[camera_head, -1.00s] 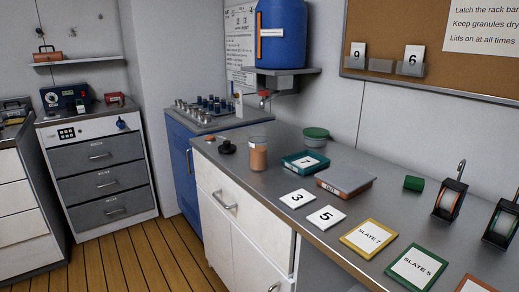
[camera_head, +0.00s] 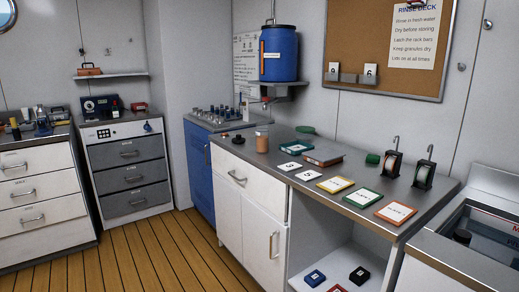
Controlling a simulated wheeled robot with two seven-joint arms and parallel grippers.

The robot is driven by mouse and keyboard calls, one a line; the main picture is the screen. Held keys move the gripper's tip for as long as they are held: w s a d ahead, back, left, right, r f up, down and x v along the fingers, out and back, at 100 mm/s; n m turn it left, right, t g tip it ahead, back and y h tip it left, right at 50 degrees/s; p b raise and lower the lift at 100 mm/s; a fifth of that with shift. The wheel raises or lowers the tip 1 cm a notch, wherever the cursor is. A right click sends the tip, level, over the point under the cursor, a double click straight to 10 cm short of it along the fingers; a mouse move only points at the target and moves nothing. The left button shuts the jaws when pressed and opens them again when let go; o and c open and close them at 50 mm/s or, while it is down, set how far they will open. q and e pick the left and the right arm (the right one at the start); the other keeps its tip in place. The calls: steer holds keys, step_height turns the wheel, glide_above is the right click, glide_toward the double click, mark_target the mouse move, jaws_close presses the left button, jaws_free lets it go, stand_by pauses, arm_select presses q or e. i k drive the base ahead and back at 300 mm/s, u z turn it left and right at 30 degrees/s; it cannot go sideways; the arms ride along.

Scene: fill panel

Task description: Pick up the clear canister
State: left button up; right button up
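The clear canister (camera_head: 262,140) stands upright near the back left of the grey counter (camera_head: 330,219). It is see-through and holds an orange-brown filling in its lower part. A dark round knob-like piece (camera_head: 238,139) lies on the counter to its left. Nothing touches the canister. Neither of my grippers shows in the head view.
Right of the canister lie a teal tray (camera_head: 296,147), a grey-and-brown box (camera_head: 323,158), number cards (camera_head: 308,176) and framed slates (camera_head: 336,184). A blue barrel (camera_head: 279,52) sits on a wall shelf above. Wooden floor (camera_head: 165,255) is clear in front.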

mark_target(262, 128)
steer(key=u, duration=0.75)
steer(key=i, duration=0.8)
steer(key=u, duration=0.6)
steer(key=i, duration=1.1)
steer(key=z, duration=0.45)
